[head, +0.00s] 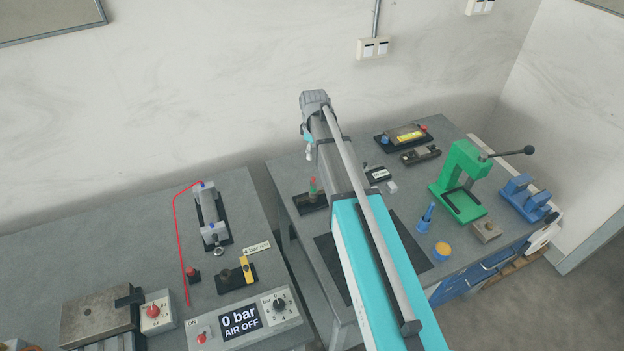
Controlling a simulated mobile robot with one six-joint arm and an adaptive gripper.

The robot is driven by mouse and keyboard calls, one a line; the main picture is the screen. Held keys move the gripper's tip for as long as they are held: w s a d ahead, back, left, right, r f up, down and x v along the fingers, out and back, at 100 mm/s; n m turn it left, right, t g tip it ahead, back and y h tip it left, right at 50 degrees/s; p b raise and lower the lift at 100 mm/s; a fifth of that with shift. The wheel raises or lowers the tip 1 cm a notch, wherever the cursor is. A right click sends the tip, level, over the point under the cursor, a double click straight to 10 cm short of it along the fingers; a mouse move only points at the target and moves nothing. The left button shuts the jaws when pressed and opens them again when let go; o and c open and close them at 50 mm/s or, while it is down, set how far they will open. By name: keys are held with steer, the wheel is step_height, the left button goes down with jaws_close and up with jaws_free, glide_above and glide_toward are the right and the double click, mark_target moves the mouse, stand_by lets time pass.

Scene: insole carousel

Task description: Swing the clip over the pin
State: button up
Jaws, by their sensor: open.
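I cannot pick out the clip and the pin with certainty. A small black fixture (310,203) on the right table carries an upright green and red piece (313,186); its fine parts are too small to tell. My arm reaches across the right table, and a small pale part of my gripper (309,152) shows beside the arm, above that fixture in the picture. The rest of the gripper is hidden behind the arm. It looks open, with nothing seen in it. On the left table a black base (236,279) bears a yellow upright piece (247,269) and a dark knob.
A cylinder (210,215) with a red hose and a control box (243,322) reading 0 bar, AIR OFF, are on the left. A gap separates the tables.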

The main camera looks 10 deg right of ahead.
mark_target(313, 180)
steer(key=shift+f+b, duration=5.45)
steer(key=shift+f, duration=0.3)
jaws_close()
